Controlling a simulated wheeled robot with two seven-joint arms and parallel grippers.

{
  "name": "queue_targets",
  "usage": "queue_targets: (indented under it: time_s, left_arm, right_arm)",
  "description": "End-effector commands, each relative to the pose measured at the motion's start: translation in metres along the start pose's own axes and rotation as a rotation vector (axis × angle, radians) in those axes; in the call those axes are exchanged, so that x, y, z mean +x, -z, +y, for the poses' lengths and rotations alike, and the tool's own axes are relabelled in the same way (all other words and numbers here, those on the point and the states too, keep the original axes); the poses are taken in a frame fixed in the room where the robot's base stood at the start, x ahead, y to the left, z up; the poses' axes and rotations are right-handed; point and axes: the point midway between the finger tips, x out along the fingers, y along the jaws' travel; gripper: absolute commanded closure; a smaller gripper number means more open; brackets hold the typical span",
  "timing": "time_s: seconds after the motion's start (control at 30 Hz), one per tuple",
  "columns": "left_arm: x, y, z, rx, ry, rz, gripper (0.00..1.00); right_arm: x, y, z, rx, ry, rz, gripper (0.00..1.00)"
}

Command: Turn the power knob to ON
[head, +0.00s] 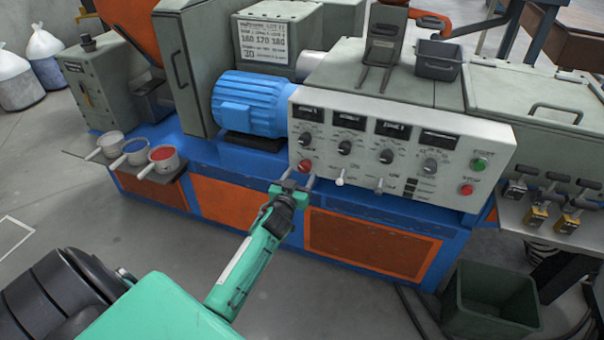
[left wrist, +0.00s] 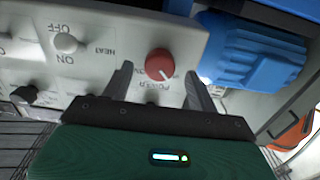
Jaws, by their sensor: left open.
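The power knob is a round red knob (head: 304,166) at the lower left of the white control panel (head: 325,178). In the left wrist view the red knob (left wrist: 159,64) has a white pointer line and a partly hidden label below it. My left gripper (head: 295,180) is in front of the panel, just below the knob in the head view. In the left wrist view its two fingers (left wrist: 159,82) are open, one on each side of the knob. I cannot tell whether they touch it. My right gripper is not in view.
A white HEAT switch (left wrist: 68,44) marked OFF and ON sits beside the knob. Black dials and green (head: 480,163) and red buttons are on the same panel. A blue motor (head: 250,103) stands left of it. A green bin (head: 492,300) stands on the floor.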

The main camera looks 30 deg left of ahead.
Motion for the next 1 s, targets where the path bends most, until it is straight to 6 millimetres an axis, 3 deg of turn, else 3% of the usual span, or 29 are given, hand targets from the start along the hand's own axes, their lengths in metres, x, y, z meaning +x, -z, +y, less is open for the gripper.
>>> queue_targets:
  time_s: [0.2,0.57,0.8,1.0]
  left_arm:
    - [0.020,0.000,0.000,0.001,0.000,0.001,0.41]
    - [0.023,-0.001,0.000,0.001,0.000,-0.001,0.41]
    - [0.023,-0.001,0.000,0.000,0.000,-0.001,0.86]
    - [0.023,0.000,0.000,0.010,0.000,-0.001,0.85]
  right_arm:
    - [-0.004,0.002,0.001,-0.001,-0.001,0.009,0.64]
    - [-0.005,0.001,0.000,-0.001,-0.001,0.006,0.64]
    - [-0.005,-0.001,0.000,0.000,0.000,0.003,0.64]
    - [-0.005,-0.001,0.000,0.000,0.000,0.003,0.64]
